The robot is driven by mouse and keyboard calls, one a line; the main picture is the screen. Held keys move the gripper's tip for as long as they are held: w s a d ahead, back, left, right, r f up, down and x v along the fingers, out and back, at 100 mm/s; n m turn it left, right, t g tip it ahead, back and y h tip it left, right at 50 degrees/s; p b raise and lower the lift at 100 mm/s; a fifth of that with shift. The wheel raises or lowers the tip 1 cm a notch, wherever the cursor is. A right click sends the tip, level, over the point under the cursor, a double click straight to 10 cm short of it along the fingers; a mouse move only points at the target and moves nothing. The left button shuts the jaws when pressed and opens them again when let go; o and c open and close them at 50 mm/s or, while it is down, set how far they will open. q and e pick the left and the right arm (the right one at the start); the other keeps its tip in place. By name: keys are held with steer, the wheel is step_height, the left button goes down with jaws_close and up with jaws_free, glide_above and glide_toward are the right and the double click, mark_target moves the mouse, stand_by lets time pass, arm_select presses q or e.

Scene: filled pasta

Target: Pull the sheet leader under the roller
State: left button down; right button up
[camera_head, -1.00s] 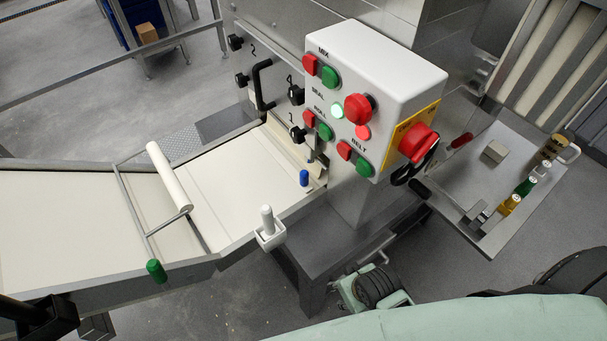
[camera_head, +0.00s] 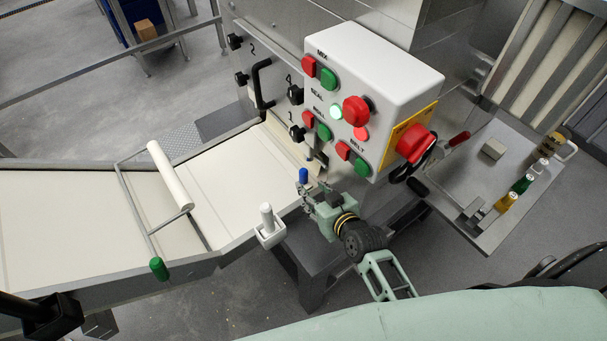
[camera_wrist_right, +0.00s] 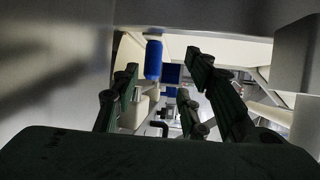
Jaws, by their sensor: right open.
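A cream sheet (camera_head: 228,172) lies on the belt beside the machine; I cannot make out a separate leader edge. A white roller (camera_head: 170,176) in a hinged wire frame with a green grip (camera_head: 159,268) lies across the belt. A blue knob (camera_head: 303,175) stands at the belt's near edge by the machine; in the right wrist view a blue cylinder (camera_wrist_right: 153,60) hangs ahead between my fingers. My right gripper (camera_head: 308,193) is open and empty, close by the blue knob; its two fingers (camera_wrist_right: 163,88) stand apart in the wrist view.
The white control box (camera_head: 370,80) with red and green buttons overhangs just above my right arm. A white lever (camera_head: 268,222) stands on the near belt edge, left of my gripper. A steel side table (camera_head: 500,160) with small bottles stands at right.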

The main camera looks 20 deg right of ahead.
mark_target(306, 178)
steer(key=shift+w+d+t, duration=0.25)
steer(key=shift+w+t, duration=0.15)
steer(key=shift+w, duration=0.7)
steer(key=x, duration=0.7)
steer(key=shift+s+f+b, duration=0.1)
steer(key=shift+b, duration=0.25)
jaws_close()
steer(key=shift+d, duration=0.1)
